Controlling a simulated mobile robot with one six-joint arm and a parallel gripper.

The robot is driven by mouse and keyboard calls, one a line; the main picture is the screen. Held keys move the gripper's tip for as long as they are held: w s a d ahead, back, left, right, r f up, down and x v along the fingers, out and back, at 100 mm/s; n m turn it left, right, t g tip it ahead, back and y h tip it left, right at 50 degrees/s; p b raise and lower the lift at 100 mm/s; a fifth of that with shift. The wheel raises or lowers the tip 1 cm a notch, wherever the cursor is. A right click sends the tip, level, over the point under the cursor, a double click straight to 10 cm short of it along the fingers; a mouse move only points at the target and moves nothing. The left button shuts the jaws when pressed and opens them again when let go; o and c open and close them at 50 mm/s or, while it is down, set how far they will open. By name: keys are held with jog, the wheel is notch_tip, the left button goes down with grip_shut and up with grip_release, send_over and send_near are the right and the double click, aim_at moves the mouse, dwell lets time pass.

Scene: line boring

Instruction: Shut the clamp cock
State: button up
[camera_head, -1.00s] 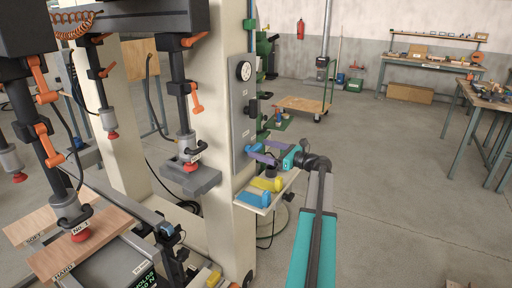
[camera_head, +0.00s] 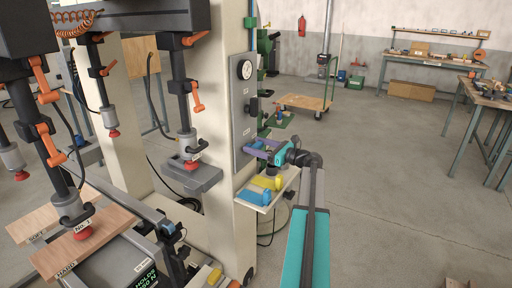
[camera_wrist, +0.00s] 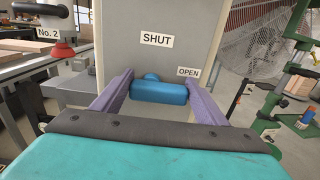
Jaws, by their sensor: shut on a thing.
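The clamp cock's blue handle (camera_wrist: 158,93) lies crosswise in the wrist view, below the SHUT label (camera_wrist: 156,40). Its right end is just below the OPEN label (camera_wrist: 188,72). My gripper (camera_wrist: 160,88) has one purple finger at each end of the handle and is shut on it. In the head view my gripper (camera_head: 262,149) is at the grey panel (camera_head: 240,120) on the cream column, and its fingers mostly hide the handle.
A shelf (camera_head: 281,190) with a yellow block (camera_head: 268,184) and a blue block (camera_head: 254,197) is just below my gripper.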

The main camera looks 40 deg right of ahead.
jog(key=shift+a+n+b, duration=0.1)
jog(key=shift+n+b, duration=0.45)
jog(key=shift+n, duration=0.05)
jog(key=n+b, duration=0.2)
jog(key=shift+s+a+n+b, duration=0.1)
jog(key=shift+a+n+b, duration=0.05)
jog(key=shift+n+b, duration=0.15)
jog(key=n+b, duration=0.5)
jog(key=shift+s+a, duration=0.1)
jog(key=shift+a, duration=0.25)
jog(key=n+b, duration=0.6)
jog(key=shift+s+a+f+n, duration=0.1)
jog(key=shift+a+f+n, duration=0.05)
jog(key=shift+a+n, duration=0.2)
jog(key=shift+a+n+b, duration=0.2)
jog(key=shift+n+b, duration=1.05)
jog(key=shift+b, duration=0.05)
jog(key=o, duration=1.1)
jog(key=shift+r, duration=0.2)
jog(key=shift+c, duration=0.2)
jog(key=shift+s, duration=0.1)
